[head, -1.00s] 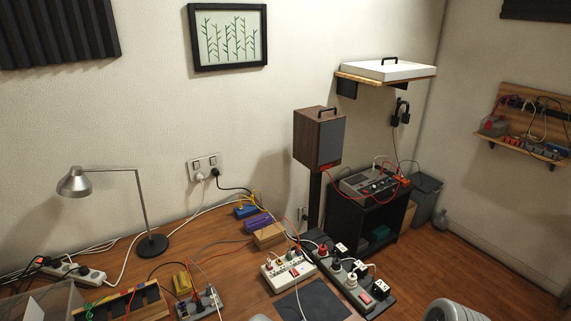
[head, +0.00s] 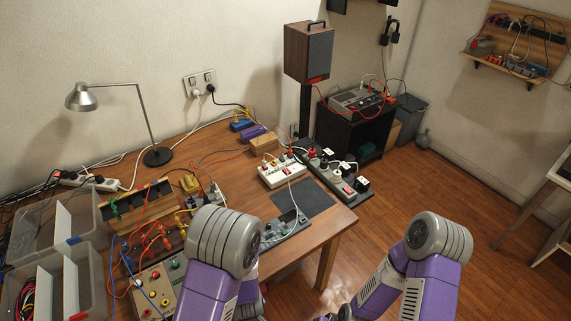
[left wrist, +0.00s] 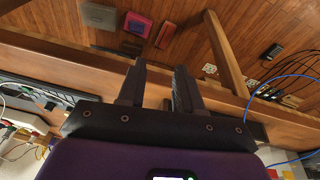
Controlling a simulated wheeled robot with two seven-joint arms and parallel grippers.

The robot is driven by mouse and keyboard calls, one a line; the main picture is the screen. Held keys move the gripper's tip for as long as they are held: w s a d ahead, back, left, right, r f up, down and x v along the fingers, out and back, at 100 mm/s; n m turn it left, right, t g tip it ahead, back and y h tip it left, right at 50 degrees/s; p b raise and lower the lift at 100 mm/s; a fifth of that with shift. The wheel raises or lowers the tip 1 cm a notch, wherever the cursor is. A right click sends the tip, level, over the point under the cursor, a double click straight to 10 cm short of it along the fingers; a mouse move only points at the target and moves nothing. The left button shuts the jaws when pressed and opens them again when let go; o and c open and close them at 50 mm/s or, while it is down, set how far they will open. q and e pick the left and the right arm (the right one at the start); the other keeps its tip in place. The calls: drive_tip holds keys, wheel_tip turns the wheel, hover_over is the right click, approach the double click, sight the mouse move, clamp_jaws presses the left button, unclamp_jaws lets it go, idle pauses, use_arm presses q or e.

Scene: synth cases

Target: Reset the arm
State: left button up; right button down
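My left gripper (left wrist: 157,82) shows in the left wrist view. Its two dark fingers stand apart with nothing between them. Beyond the fingers are a long wooden table edge and the wooden floor. In the head view my left arm (head: 222,243) comes up at the lower middle, in front of the table edge. My right arm (head: 430,255) is at the lower right, over open floor, apart from the table. Neither gripper's fingers can be made out in the head view.
The wooden table (head: 215,150) holds a lamp (head: 82,98), a white power strip (head: 282,170), clear bins (head: 35,235) and many loose cables. A speaker (head: 308,52) and a black cabinet (head: 350,130) stand behind. A white-topped table (head: 565,165) is at right. Floor between is clear.

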use_arm(q)
drive_tip(key=s+d+f+m+g+h, duration=0.1)
drive_tip(key=s+f+m+g+h, duration=0.1)
drive_tip(key=s+f+m+h, duration=0.2)
drive_tip(key=shift+s+d+f+m+h+b, duration=0.35)
drive_tip(key=shift+s+m+h, duration=0.4)
drive_tip(key=shift+s, duration=0.45)
